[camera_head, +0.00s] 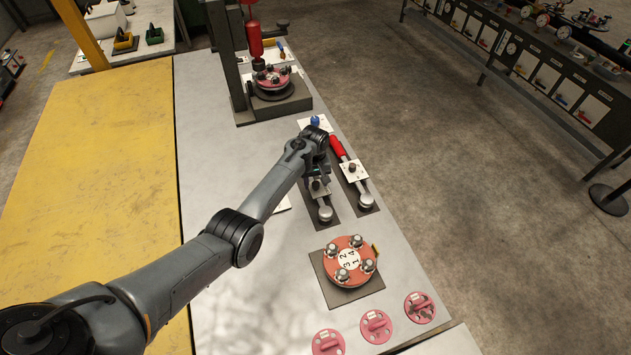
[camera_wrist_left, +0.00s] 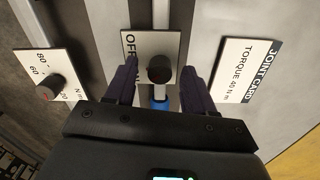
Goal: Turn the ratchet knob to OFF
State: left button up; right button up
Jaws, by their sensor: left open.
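The ratchet knob (camera_wrist_left: 160,68) is a dark round knob on a white plate (camera_wrist_left: 137,44) marked OFF at its left; the other lettering is partly covered. My left gripper (camera_wrist_left: 160,78) is open, with one dark finger on each side of the knob. I cannot tell whether either finger touches it. A blue part (camera_wrist_left: 159,103) shows just below the knob, partly hidden by the gripper. In the head view my left gripper (camera_head: 317,170) is over the left of two tools on the bench and hides most of it. The right gripper is not in view.
A torque dial knob (camera_wrist_left: 50,89) is left of the gripper; a joint card (camera_wrist_left: 250,70) is right. In the head view, a red-handled tool (camera_head: 338,148) lies alongside. A red flanged disc (camera_head: 340,274), pink parts (camera_head: 376,326) and a press (camera_head: 228,60) share the bench.

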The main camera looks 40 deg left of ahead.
pick_arm(q)
jog(key=shift+c, duration=0.5)
grip_shut()
